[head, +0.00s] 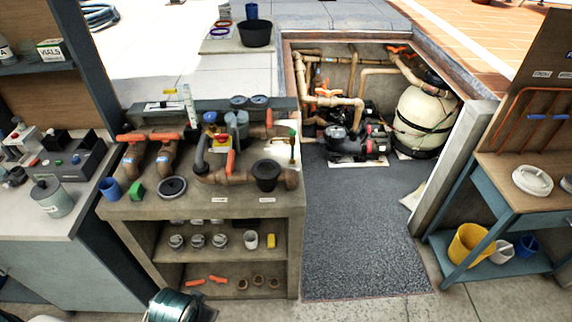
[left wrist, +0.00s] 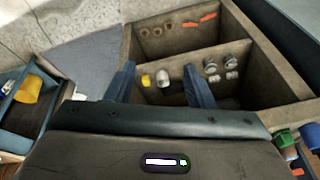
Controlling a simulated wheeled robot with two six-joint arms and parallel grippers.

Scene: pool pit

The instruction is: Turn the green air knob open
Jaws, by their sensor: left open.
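A small green knob (head: 292,132) tops a thin upright fitting at the right end of the pipe bench (head: 230,207) in the head view. It looks like the green air knob; its turn position is too small to read. My left gripper (left wrist: 158,72) shows in the left wrist view with its two blue fingers spread apart and nothing between them. Beyond the fingers are the bench's open shelves. The green knob cannot be made out in the left wrist view, and no fingers touch it in the head view. My right gripper is in neither view.
A pump (head: 345,142) and white tank (head: 420,120) stand in the pit. The dark mat (head: 360,230) is clear. A yellow bucket (head: 468,245) sits right.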

